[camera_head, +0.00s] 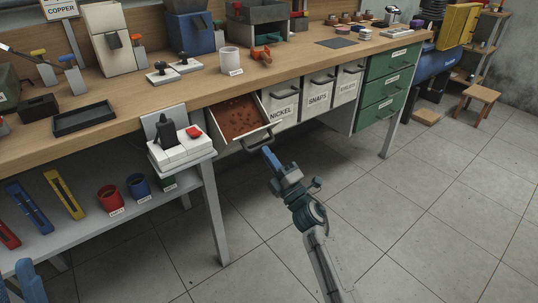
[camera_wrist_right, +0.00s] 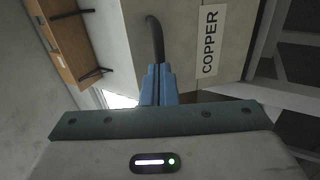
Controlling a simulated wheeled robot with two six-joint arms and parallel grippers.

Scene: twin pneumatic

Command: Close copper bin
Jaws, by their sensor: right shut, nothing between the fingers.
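The copper bin (camera_head: 239,119) is pulled out from under the workbench, and reddish-brown pieces show inside it. In the right wrist view its front carries a COPPER label (camera_wrist_right: 208,42) beside a dark curved handle (camera_wrist_right: 155,38). My right gripper (camera_head: 268,151) is shut and empty, just in front of the bin near the handle. Its blue fingertips (camera_wrist_right: 158,72) are at the handle's end in the wrist view; I cannot tell whether they touch. A blue part of my left gripper (camera_head: 27,275) shows at the lower left edge, mostly out of frame.
Closed bins labelled nickel (camera_head: 281,101) and snaps (camera_head: 317,94) sit to the right of the copper bin. Green drawers (camera_head: 388,77) stand farther right. A small white stand (camera_head: 182,150) with a red button is close on the left. The tiled floor in front is clear.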

